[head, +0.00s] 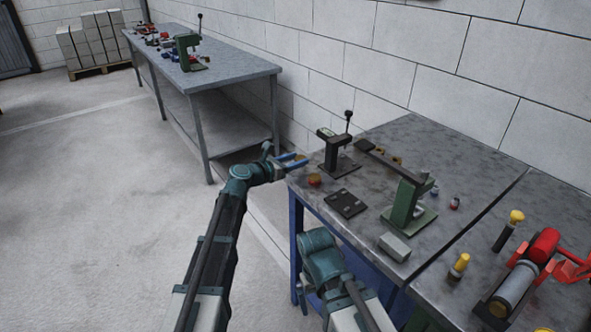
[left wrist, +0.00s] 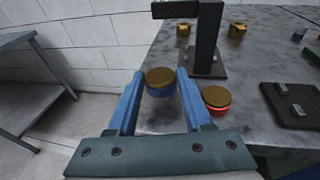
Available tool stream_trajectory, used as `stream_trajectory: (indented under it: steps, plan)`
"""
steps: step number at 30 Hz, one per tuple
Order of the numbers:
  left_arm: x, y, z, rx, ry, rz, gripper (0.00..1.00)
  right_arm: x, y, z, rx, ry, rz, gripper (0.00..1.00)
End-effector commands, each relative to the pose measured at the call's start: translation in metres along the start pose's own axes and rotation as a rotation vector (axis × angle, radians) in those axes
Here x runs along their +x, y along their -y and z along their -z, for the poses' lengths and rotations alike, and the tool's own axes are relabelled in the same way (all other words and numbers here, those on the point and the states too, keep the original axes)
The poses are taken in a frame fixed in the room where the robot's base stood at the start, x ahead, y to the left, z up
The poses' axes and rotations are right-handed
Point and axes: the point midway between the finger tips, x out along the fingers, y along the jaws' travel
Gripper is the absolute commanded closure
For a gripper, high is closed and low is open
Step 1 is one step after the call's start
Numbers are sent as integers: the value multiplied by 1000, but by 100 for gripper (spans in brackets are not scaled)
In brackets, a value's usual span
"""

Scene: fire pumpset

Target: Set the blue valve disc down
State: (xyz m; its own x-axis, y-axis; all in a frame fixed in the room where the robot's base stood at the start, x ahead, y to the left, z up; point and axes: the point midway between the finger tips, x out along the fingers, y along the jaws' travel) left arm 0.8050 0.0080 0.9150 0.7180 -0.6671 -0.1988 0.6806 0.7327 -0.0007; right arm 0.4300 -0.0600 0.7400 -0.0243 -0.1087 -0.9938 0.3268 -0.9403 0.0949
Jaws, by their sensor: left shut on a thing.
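The blue valve disc (left wrist: 160,84) has a brass-coloured top and a blue rim. My left gripper (head: 297,160) is shut on it, with one blue finger on each side in the left wrist view (left wrist: 158,92). The disc is upright at the left end of the grey workbench (head: 385,150); I cannot tell whether it touches the top. A red disc with a brass top (left wrist: 217,99) stands on the bench just right of my left gripper, and shows in the head view (head: 314,179). My right arm is folded low before the bench; its gripper does not show.
A black stand with a lever (head: 338,160) is close behind the red disc. A dark plate (head: 347,203), a green press (head: 408,203) and a grey block (head: 394,246) stand further right. A red pump (head: 535,255) is at the far right. Another bench (head: 225,75) stands back left.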

Motion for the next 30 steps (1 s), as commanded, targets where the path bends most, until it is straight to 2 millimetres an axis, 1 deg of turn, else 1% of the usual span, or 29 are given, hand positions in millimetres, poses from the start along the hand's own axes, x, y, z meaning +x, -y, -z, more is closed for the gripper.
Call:
stream_trajectory:
  steps: [1, 3, 6, 14, 19, 20, 21, 24, 30]
  plan:
    - [2, 0, 11, 0, 0, 0, 100, 12, 1, 1, 0, 0, 0, 0]
    - [4, 0, 20, 0, 0, 0, 100, 21, 2, 1, 0, 0, 0, 0]
    - [6, 0, 28, 0, 1, 0, 100, 29, 3, 2, 0, 0, 0, 0]
    - [5, 0, 26, 0, 1, 0, 100, 26, 2, 2, 0, 0, 0, 0]
    - [6, 0, 31, 0, 1, 0, 100, 31, 3, 2, 0, 0, 0, 0]
    - [6, 0, 29, 0, 0, 0, 44, 30, 3, 2, 0, 0, 0, 0]
    - [6, 0, 29, 0, 0, 0, 37, 29, 3, 2, 0, 0, 0, 0]
    - [6, 0, 29, 0, 0, 0, 20, 29, 3, 2, 0, 0, 0, 0]
    - [6, 0, 29, 0, 0, 0, 20, 29, 3, 2, 0, 0, 0, 0]
